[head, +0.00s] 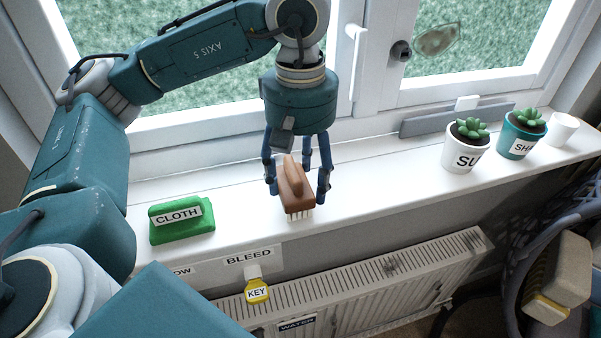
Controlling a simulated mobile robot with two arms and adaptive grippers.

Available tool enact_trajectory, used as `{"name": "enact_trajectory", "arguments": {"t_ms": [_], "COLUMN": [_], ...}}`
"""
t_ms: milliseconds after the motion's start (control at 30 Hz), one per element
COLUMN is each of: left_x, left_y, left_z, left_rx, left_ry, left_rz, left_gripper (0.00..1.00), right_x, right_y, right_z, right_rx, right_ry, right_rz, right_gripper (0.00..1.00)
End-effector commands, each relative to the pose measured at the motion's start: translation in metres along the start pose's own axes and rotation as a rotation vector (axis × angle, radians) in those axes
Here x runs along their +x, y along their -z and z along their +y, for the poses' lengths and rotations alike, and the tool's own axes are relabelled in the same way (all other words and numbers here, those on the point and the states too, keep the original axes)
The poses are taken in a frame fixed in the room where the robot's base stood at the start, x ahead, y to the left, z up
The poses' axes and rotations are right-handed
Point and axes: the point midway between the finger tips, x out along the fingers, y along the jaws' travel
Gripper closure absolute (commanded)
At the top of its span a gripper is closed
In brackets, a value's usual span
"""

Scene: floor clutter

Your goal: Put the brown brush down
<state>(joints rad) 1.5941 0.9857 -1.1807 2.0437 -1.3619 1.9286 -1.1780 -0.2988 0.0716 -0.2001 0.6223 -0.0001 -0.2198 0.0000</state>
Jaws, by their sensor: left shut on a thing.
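The brown brush (297,190) is in the head view, near the middle of the white windowsill (360,190). It has a raised handle and pale bristles that point down. My left gripper (297,185) comes down from above with its blue fingers around the brush, and it is shut on it. The bristles are close to the sill's front edge; I cannot tell whether they touch the sill. My right gripper is not in view.
A green block labelled CLOTH (181,220) lies on the sill at left. A white pot (463,155) and a teal pot (517,140) with succulents stand at right, beside a white cup (562,129). Below are a radiator (400,268) and a yellow KEY tag (257,292).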

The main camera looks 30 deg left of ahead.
Motion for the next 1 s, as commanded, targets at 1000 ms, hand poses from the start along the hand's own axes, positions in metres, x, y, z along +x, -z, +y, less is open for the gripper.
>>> {"name": "enact_trajectory", "arguments": {"t_ms": [1000], "left_x": [-0.020], "left_y": [0.000], "left_z": [0.002], "left_rx": [0.001], "left_ry": [-0.007], "left_rz": [0.002], "left_gripper": [0.21], "right_x": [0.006], "right_y": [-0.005], "right_z": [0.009], "right_rx": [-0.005], "right_ry": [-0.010], "right_rz": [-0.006], "right_gripper": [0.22]}}
